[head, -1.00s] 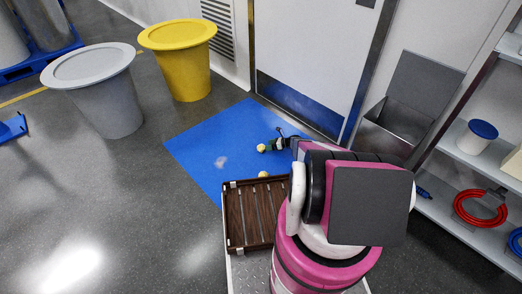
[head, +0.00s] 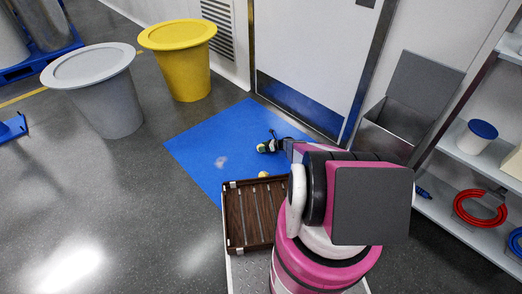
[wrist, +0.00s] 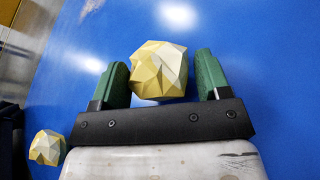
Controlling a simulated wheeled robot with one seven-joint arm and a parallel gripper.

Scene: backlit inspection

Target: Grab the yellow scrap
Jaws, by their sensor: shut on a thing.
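A pale yellow, faceted crumpled scrap (wrist: 160,70) sits between the two green fingers of my gripper (wrist: 163,82) in the wrist view. My gripper is shut on it, over the blue mat (wrist: 265,90). In the head view my gripper (head: 268,146) is low over the mat, and the held scrap is mostly hidden there. A second, similar yellow scrap (head: 263,174) lies near the mat's front edge, beside the tray. It also shows at the lower left of the wrist view (wrist: 47,147), apart from the fingers.
A brown slatted tray (head: 236,214) stands in front of the mat. A yellow bin (head: 184,75) and a grey bin (head: 108,100) stand at the left. An open grey box (head: 392,130) and shelves (head: 462,165) line the right.

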